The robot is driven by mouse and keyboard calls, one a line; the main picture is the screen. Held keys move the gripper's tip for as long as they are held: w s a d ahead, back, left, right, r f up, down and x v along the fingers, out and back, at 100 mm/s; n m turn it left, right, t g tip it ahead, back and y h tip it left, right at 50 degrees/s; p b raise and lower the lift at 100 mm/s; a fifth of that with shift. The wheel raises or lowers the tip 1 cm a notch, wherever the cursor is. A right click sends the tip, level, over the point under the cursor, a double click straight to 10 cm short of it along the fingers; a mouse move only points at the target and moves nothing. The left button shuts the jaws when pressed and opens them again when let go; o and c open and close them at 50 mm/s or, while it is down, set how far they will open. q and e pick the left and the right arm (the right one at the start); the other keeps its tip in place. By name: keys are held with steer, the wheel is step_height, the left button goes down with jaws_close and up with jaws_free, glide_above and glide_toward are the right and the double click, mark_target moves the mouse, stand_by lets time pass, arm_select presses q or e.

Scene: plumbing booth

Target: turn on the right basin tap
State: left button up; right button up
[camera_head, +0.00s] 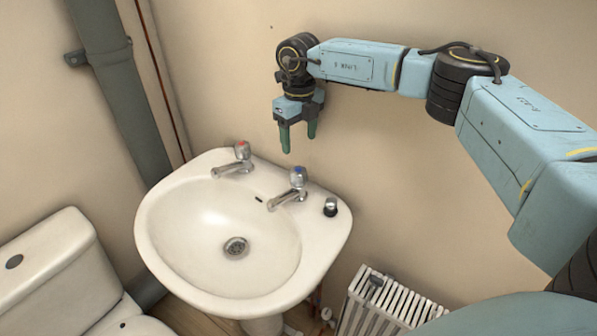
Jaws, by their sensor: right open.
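The white basin (168,222) stands against the wall with two chrome taps on its back ledge. The right basin tap (298,180) has a blue-marked top, and its spout points down and left over the bowl. The left tap (242,152) has a red-marked top. My right gripper (299,139) hangs above the back edge of the basin, its green fingers pointing down. It is open and empty, apart from the right tap and higher than it in the picture. No water shows from either spout. My left gripper is not in view.
A small dark-and-chrome object (330,207) stands on the basin's right ledge. A white radiator (388,303) is at the lower right, and a toilet cistern (45,262) at the left. A thick grey pipe (118,85) runs up the wall. The space above the bowl is clear.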

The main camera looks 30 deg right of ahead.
mark_target(299, 170)
step_height(299, 170, down, 11)
steer(key=shift+f+b, duration=0.15)
steer(key=shift+b, duration=0.2)
steer(key=shift+c, duration=0.5)
steer(key=c, duration=0.9)
